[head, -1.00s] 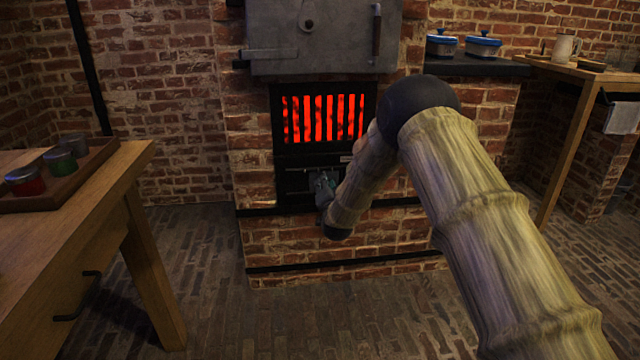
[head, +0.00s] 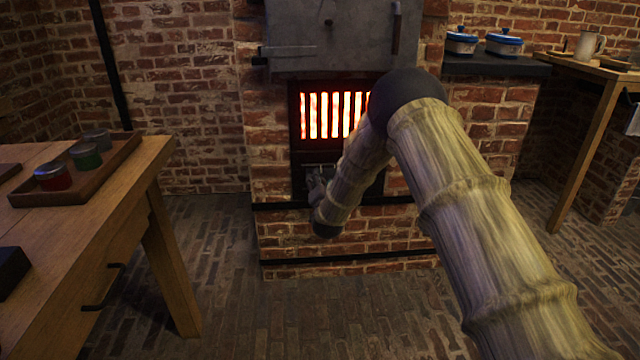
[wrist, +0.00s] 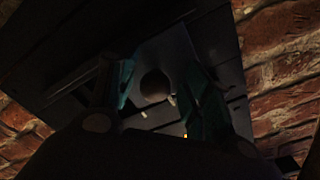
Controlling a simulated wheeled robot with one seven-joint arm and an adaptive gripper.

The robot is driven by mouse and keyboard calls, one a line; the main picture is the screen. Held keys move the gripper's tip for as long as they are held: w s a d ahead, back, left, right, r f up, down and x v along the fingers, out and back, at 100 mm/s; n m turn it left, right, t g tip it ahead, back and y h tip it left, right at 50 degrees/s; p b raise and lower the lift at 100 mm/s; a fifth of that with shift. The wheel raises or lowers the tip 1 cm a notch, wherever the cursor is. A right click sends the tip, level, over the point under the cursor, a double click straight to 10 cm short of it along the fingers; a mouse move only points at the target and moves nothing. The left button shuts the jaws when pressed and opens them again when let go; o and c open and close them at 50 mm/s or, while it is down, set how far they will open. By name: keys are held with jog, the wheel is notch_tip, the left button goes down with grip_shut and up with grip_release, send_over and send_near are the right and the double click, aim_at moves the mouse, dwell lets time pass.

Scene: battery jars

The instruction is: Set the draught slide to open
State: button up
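The draught slide is a dark plate (wrist: 163,50) with a round brownish knob (wrist: 155,84), seen close up in the wrist view. In the head view it lies low on the stove front, mostly hidden behind my gripper and forearm. My gripper (head: 317,184) is at the stove front just below the grate. In the wrist view its two teal-padded fingers (wrist: 158,88) stand apart on either side of the knob, with gaps showing between them and it. The grate (head: 334,115) above glows bright yellow-white. The slide's end marks cannot be read.
A grey metal door (head: 330,35) hangs above the grate. A wooden table (head: 120,185) with a tray of jars (head: 85,155) stands at left. Blue-lidded containers (head: 503,43) sit on a shelf at right. The brick floor between is clear.

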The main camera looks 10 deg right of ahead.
jog(key=shift+d, duration=0.1)
jog(key=s+a, duration=0.1)
jog(key=s, duration=1.1)
jog(key=s+d+f+n+g+y, duration=0.25)
jog(key=s+f+n+g, duration=0.45)
jog(key=s+f, duration=1.95)
jog(key=s+d+f+n+g, duration=0.15)
jog(key=s+g, duration=0.25)
jog(key=s, duration=0.7)
jog(key=s+d+f+g, duration=0.1)
jog(key=s+f+g, duration=0.2)
jog(key=s, duration=0.8)
jog(key=s+d+f+n+g, duration=0.15)
jog(key=s+g, duration=0.25)
jog(key=s, duration=0.7)
notch_tip(320, 180, up, 38)
jog(key=s+p, duration=0.1)
jog(key=p, duration=3.7)
jog(key=shift+f+h+p, duration=0.2)
jog(key=shift+h+p, duration=0.2)
jog(key=shift+h, duration=0.05)
jog(key=shift+d, duration=0.1)
